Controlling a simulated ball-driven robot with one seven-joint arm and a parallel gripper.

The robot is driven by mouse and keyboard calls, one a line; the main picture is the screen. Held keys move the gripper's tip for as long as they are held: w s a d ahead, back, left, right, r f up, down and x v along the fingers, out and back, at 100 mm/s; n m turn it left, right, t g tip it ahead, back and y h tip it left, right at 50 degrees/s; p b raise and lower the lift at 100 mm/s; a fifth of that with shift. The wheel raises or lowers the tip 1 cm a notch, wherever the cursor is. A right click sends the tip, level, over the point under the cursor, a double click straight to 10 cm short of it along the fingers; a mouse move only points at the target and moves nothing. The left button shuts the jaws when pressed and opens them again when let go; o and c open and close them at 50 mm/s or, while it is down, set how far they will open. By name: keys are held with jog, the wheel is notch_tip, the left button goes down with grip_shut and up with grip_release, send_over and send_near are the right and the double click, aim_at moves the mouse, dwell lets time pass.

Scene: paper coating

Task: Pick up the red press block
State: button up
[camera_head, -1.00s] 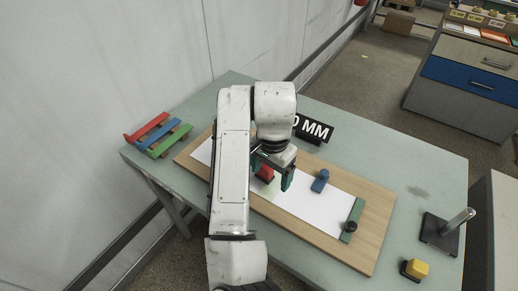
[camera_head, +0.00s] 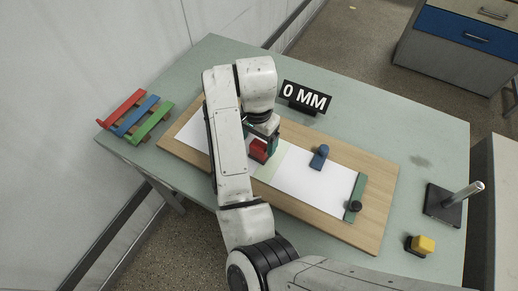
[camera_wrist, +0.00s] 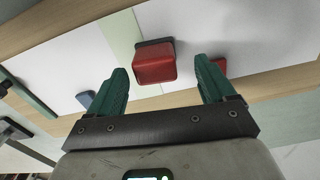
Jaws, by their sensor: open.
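The red press block (camera_head: 258,150) stands on the white paper (camera_head: 320,180) on the wooden board, beside a pale green strip. In the wrist view the red block (camera_wrist: 155,65), with a dark base, shows ahead of the gap between my two green fingers. My gripper (camera_head: 262,135) is open close to the block in the head view; one finger is largely hidden by my arm. In the wrist view my gripper (camera_wrist: 165,80) has its fingers spread wide and nothing visibly clamped. I cannot tell the exact height between fingertips and block.
On the wooden board (camera_head: 378,205) are a blue block (camera_head: 319,157) and a green bar (camera_head: 356,192) with a dark knob. A "0 MM" sign (camera_head: 305,97) stands behind. Coloured bars (camera_head: 137,115) lie left. A yellow block (camera_head: 422,244) and metal post (camera_head: 465,194) are right.

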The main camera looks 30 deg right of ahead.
aim_at(259, 145)
jog(key=f, duration=0.4)
jog(key=shift+s+d+p, duration=0.15)
jog(key=shift+s+p, duration=0.1)
jog(key=shift+p, duration=0.1)
jog(key=shift+c, duration=0.2)
jog(key=c, duration=1.1)
jog(key=shift+r, duration=0.1)
